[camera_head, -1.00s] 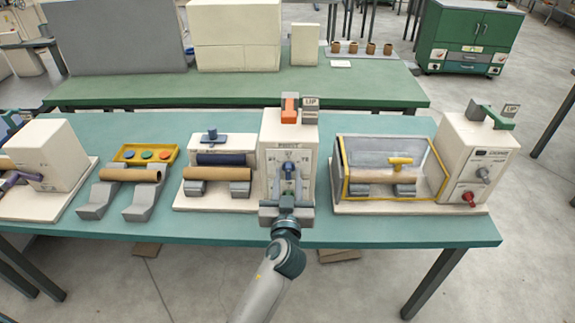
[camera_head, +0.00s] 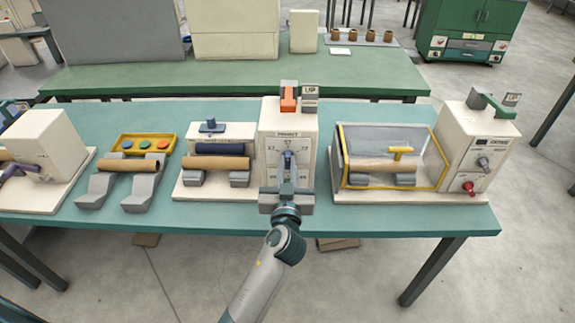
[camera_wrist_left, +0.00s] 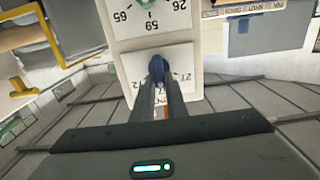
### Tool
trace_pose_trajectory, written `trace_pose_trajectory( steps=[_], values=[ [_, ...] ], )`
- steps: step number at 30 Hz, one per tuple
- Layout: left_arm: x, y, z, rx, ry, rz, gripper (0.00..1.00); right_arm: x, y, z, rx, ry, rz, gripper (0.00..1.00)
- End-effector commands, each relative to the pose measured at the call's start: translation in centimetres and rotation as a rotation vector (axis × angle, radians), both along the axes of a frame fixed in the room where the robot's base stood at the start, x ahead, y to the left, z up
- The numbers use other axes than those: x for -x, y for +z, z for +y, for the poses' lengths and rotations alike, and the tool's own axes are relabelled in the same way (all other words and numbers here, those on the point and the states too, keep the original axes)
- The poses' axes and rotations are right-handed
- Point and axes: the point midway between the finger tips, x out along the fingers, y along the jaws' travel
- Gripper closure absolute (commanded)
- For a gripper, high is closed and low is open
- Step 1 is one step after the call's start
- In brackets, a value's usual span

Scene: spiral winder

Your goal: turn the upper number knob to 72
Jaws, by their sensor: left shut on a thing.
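The cream winder box (camera_head: 268,115) stands at the middle of the teal table, with a white number plate (camera_head: 273,166) on its front. In the left wrist view the upper number knob (camera_wrist_left: 156,68) is blue and sits on the nearer plate, between upside-down numbers; the right one looks like 27 and the left one is partly hidden. My left gripper (camera_head: 288,165) is in front of the box with its fingers (camera_wrist_left: 158,88) shut on the knob. The knob's pointing direction is hard to tell. My right gripper is not in view.
A lower dial (camera_wrist_left: 147,4) with numbers 65, 59 and 26 lies farther off in the wrist view. An orange lever (camera_head: 288,99) tops the box. A yellow-framed clear guard (camera_head: 394,140) stands to the right, and a roller unit (camera_head: 218,163) to the left.

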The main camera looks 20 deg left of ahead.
Motion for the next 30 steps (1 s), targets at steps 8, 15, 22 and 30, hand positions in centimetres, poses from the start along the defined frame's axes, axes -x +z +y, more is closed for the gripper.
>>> trace_pose_trajectory(
  steps=[8,15,22,30],
  values=[
    [-0.06,0.03,-0.11,-0.093,0.000,0.025,1.00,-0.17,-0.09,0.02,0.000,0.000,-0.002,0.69],
    [-0.12,0.00,-0.29,-0.258,0.002,0.073,1.00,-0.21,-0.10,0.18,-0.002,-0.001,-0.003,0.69],
    [-0.21,-0.05,-0.54,-0.464,0.001,0.132,1.00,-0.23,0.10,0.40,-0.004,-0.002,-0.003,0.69],
    [-0.29,-0.12,-0.79,-0.707,0.001,0.201,1.00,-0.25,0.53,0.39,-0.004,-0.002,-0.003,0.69]
  ],
)
